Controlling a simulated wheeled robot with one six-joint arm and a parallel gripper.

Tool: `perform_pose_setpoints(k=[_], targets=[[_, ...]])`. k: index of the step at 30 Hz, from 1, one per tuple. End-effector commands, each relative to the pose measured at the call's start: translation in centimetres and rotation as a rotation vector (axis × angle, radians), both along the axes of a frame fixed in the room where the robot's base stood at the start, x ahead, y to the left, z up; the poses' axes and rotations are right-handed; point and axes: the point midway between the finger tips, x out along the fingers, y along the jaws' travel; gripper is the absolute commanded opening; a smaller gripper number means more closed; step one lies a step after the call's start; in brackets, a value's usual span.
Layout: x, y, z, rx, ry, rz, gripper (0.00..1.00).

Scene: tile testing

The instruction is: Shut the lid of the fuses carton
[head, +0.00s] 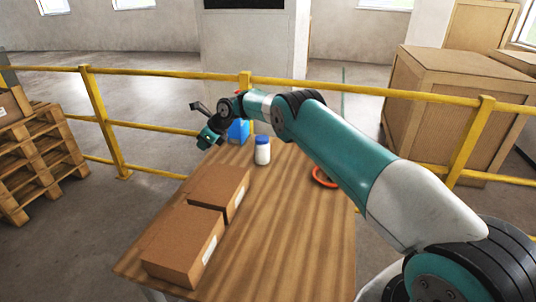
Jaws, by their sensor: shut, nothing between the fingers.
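Two brown cartons stand one behind the other along the left side of the wooden table: a far carton (218,186) and a near carton (183,246). Each has a white label on its right side, too small to read, so I cannot tell which one is the fuses carton. Both tops look flat and no raised flap shows. My gripper (204,145) is shut and empty, up beyond the far carton near the table's far left corner. It is apart from both cartons. Its fingers are small in this view.
A white bottle with a blue cap (262,152) stands near the table's far edge, beside a blue object (238,130) partly behind my arm. An orange ring (322,178) lies at right, partly hidden by my arm. The table's front middle (290,245) is clear. A yellow railing (150,128) runs behind.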

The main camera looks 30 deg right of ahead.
Motion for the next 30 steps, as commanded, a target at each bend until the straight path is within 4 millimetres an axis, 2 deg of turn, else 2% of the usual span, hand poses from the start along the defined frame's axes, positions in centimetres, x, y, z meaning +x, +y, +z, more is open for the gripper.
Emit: perform_pose_setpoints(k=[13, 30], targets=[[0.0, 0.0, 0.2, 0.001, -0.001, 0.000, 0.00], [-0.2, -0.3, 2.2, 0.001, -0.001, -0.001, 0.00]])
